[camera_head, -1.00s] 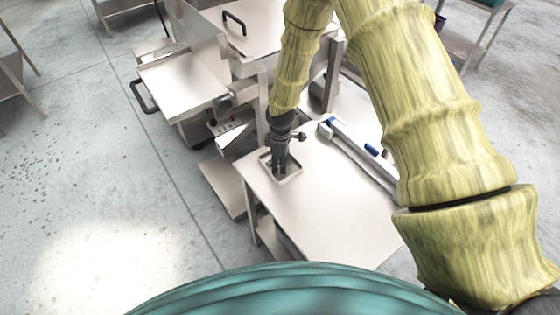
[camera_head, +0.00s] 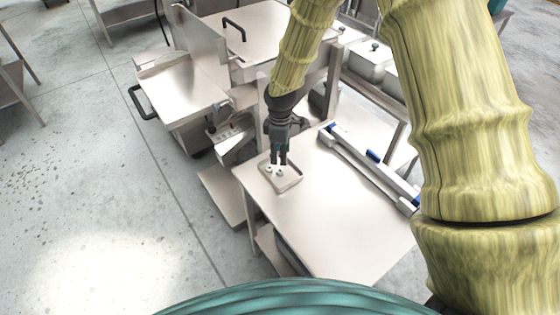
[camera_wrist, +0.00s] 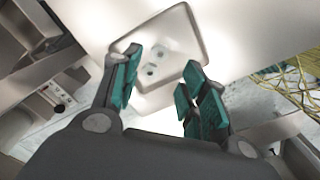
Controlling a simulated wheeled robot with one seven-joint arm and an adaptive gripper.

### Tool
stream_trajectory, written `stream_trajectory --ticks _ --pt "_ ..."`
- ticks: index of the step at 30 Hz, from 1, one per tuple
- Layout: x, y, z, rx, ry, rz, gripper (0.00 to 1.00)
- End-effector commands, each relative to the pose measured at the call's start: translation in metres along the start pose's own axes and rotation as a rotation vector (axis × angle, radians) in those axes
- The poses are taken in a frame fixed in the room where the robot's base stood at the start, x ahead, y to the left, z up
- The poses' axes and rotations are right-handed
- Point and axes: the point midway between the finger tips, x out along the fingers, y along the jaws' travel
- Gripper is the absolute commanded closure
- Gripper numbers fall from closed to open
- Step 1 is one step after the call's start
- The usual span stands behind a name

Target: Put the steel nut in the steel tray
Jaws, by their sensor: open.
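The steel tray (camera_head: 290,183) is a shallow, rounded square tray near the table's left corner. It also shows at the top of the wrist view (camera_wrist: 184,30). Two small nut-like pieces lie in it: one (camera_wrist: 151,69) has a dark hole, and another (camera_wrist: 158,50) lies close by. They show as small pale shapes in the head view; I cannot tell which is the steel nut. My gripper (camera_head: 279,160) points down just above the tray, its fingers apart. In the wrist view, my gripper (camera_wrist: 160,76) has nothing between its green pads.
A long white and blue instrument (camera_head: 370,165) lies along the table's back right edge. The front of the table (camera_head: 335,225) is clear. A steel machine with a flat shelf (camera_head: 185,88) stands behind left, and a post (camera_head: 333,85) rises behind the table.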

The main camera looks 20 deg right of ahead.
Motion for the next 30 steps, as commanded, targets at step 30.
stream_trajectory --ticks 30 --pt "-0.040 0.000 0.000 0.000 -0.001 0.000 0.57"
